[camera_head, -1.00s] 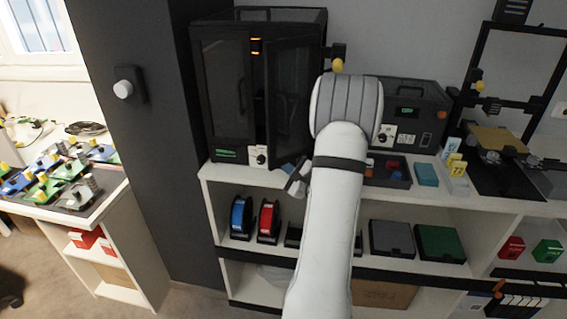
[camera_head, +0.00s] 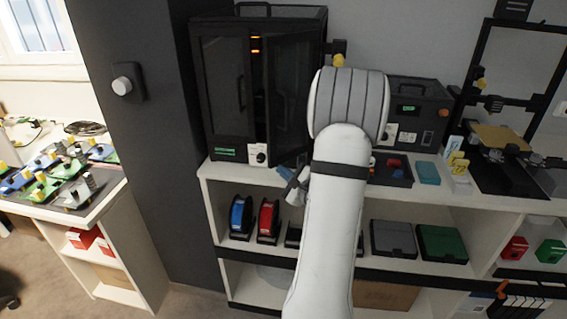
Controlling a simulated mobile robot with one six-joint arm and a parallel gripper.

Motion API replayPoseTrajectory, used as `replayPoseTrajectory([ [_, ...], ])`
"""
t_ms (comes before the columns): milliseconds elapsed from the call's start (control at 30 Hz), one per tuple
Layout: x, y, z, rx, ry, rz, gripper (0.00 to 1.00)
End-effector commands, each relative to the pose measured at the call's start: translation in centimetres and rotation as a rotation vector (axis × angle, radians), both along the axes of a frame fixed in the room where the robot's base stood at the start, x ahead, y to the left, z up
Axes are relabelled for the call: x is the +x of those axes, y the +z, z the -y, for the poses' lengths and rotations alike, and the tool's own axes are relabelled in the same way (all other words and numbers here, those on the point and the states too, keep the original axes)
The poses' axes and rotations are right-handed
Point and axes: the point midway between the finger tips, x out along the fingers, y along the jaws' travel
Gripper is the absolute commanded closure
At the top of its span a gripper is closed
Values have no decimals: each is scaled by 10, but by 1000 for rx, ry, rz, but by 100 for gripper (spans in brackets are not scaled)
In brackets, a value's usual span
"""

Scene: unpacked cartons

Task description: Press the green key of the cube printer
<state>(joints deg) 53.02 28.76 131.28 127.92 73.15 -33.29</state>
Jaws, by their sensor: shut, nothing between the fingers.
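The cube printer, a black enclosed cabinet (camera_head: 222,100) with a dark glass front, stands on the white shelf unit at the left. Its right-hand door (camera_head: 292,95) appears swung outward. A small green-lit strip (camera_head: 225,152) and a white panel with a dark knob (camera_head: 258,155) show at its lower front. I cannot make out a separate green key. My white arm rises in front of the shelf and hides part of the area right of the printer. My gripper (camera_head: 297,182) shows only partly, left of my forearm below the open door; it is shut and empty, apart from the printer.
A black box with a green display (camera_head: 408,108) stands right of my arm. A dark pillar stands at the left.

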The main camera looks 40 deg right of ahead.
Motion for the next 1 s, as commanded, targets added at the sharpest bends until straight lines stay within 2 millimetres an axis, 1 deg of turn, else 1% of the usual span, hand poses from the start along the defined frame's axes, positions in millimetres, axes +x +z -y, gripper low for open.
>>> replayPoseTrajectory([
  [200,-14,-1,-16,0,-1,1,100],
  [333,-19,-1,-22,0,0,0,100],
  [1000,-19,0,-22,0,-1,1,100],
])
